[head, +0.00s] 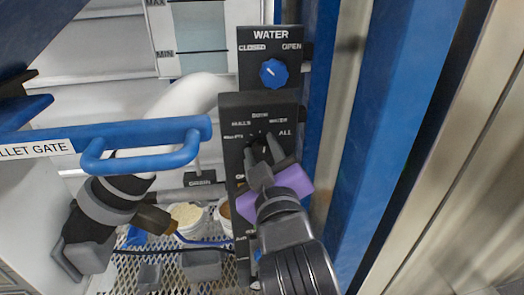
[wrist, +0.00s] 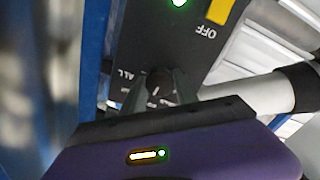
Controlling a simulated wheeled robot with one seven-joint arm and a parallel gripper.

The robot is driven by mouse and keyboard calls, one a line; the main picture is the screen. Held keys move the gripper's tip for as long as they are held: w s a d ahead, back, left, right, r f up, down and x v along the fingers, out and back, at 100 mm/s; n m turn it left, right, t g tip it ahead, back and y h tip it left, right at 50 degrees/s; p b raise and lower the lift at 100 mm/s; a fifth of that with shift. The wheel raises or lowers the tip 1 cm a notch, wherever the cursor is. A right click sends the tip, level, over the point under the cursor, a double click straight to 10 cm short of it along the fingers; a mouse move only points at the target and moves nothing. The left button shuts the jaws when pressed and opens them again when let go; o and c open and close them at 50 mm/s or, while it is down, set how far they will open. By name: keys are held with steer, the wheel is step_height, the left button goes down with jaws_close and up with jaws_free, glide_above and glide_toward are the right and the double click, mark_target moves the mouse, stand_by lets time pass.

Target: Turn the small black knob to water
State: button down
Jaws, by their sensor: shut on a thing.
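The small black knob (head: 259,139) sits on the lower black panel (head: 232,105), under a ring of white labels that include HULLS, WATER and ALL. My gripper (head: 260,148) is at this knob, with a finger on each side, shut on it. In the wrist view the dark knob (wrist: 160,80) shows between the two fingertips (wrist: 160,90), with the ALL label beside it. The fingers hide much of the knob, and I cannot tell which label its mark faces.
A blue knob (head: 273,73) is on the upper WATER panel (head: 254,57), between CLOSED and OPEN. A blue gate handle (head: 150,160) juts out at left. A blue post (head: 385,120) stands at right. Tubs (head: 187,218) sit below on mesh.

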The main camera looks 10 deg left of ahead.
steer(key=m, duration=0.5)
steer(key=shift+m, duration=0.4)
stand_by(0.3)
steer(key=c, duration=0.9)
jaws_free()
steer(key=shift+c, duration=0.2)
steer(key=b+v, duration=0.2)
steer(key=v, duration=0.5)
steer(key=shift+s+d, duration=0.2)
steer(key=shift+s, duration=0.2)
